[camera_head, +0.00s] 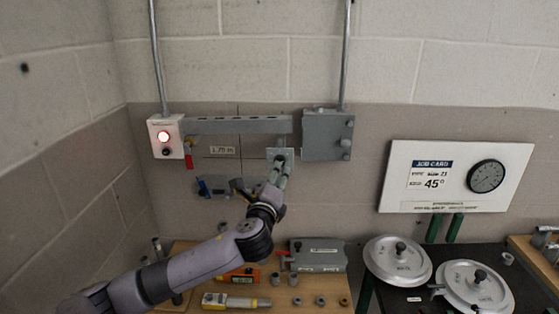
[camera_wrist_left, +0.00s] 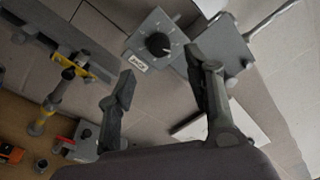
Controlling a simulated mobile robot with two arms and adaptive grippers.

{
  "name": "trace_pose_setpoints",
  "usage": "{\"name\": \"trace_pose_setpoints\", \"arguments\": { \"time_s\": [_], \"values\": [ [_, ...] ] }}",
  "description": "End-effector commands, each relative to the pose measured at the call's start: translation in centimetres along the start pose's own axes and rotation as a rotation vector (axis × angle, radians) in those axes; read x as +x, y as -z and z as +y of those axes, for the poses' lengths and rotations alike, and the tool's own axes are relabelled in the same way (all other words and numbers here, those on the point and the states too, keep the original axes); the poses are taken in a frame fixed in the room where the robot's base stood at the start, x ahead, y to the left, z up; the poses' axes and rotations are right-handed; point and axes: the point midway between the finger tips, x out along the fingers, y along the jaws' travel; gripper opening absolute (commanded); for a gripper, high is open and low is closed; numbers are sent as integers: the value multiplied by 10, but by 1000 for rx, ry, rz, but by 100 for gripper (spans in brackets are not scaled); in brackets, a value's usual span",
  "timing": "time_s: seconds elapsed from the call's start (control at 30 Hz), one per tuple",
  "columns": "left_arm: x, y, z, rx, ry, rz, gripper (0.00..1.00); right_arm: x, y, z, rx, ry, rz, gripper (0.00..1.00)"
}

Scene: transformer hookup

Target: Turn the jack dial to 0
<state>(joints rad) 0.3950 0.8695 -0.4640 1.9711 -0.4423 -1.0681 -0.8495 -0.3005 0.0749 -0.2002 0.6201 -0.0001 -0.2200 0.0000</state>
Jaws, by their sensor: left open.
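The jack dial (camera_wrist_left: 158,44) is a round black knob with a white pointer mark on the face of a small grey box (camera_wrist_left: 138,42). Ticks surround the knob, but its numbers are too small to read. A small white label sits at the box's corner. In the head view the box (camera_head: 279,153) is on the wall, partly hidden by my left gripper (camera_head: 281,170). In the left wrist view my left gripper (camera_wrist_left: 160,66) is open and empty, with a finger on either side of the view toward the knob. The fingers appear apart from the knob. My right gripper is not in view.
A grey wall box (camera_head: 328,135) is right of the dial; a white box with a lit red lamp (camera_head: 163,136) is left. A grey rail (camera_head: 237,125) runs between. A job card board (camera_head: 455,176) reads 45°. The wooden bench (camera_head: 330,285) below holds several tools.

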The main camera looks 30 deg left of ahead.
Motion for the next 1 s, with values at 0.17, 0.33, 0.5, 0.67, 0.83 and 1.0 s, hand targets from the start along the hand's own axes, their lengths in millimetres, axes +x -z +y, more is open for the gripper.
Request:
{"name": "trace_pose_setpoints", "arguments": {
  "time_s": [0.17,0.33,0.5,0.67,0.83,1.0],
  "values": [
    [35,-2,-3,-2,-2,-1,47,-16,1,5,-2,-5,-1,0],
    [60,-1,-2,-3,-2,-1,47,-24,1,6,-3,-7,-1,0],
    [73,0,-1,-1,-1,0,47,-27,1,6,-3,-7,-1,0],
    [77,0,0,-1,0,1,47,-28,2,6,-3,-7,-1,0],
    [77,0,0,-1,0,1,47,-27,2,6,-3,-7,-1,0],
    [77,0,0,-1,0,1,38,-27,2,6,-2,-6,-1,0]
  ]
}}
